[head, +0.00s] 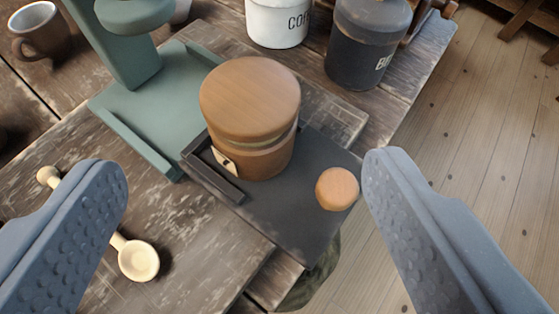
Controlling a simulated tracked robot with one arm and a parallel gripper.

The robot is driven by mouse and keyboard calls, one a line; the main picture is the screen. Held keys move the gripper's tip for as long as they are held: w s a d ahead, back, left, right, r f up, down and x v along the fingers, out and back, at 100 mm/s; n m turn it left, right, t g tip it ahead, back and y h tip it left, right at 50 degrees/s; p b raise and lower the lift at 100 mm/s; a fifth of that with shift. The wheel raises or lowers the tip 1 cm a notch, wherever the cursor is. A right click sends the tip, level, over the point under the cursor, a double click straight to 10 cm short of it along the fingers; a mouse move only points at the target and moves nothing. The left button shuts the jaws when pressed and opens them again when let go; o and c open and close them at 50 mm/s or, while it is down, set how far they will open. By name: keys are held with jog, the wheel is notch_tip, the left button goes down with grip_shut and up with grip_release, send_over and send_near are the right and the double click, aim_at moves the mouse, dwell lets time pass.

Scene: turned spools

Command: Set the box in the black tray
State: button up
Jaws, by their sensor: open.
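The round wooden box (250,100) has a broad flat lid, a pale band and a small tag low on its left side. It stands upright at the far part of the black tray (290,225), beside the tray's low left wall. Its base appears to rest on the tray floor, but its far side is hidden. My gripper (245,166) is open, with one blue-grey finger at the left and one at the right of the picture. The fingers are wide apart, and neither appears to touch the box.
A small round wooden piece (337,188) is at the black tray's right edge, near my right finger. A green tray (150,120) with a green stand (115,40) adjoins at the left. Behind are a white canister (277,22) and a dark canister (365,45). A pale spoon (138,260) lies at front left.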

jog(key=shift+s, duration=0.1)
jog(key=d+r+t+y, duration=0.1)
jog(key=d+r, duration=0.2)
jog(key=r, duration=0.9)
jog(key=d+r, duration=0.2)
jog(key=r, duration=1)
jog(key=s+d+r, duration=0.4)
jog(key=r, duration=0.3)
jog(key=s+d+r+t+h, duration=0.1)
jog(key=s+d+r, duration=0.3)
jog(key=r, duration=0.4)
jog(key=s+d+r+t, duration=0.1)
jog(key=s+d+r, duration=0.3)
jog(key=r, duration=0.4)
jog(key=shift+s+d+m+h, duration=0.3)
jog(key=shift+s+d, duration=0.05)
jog(key=shift+d, duration=0.55)
jog(key=shift+r+p, duration=0.55)
jog(key=shift+p, duration=0.1)
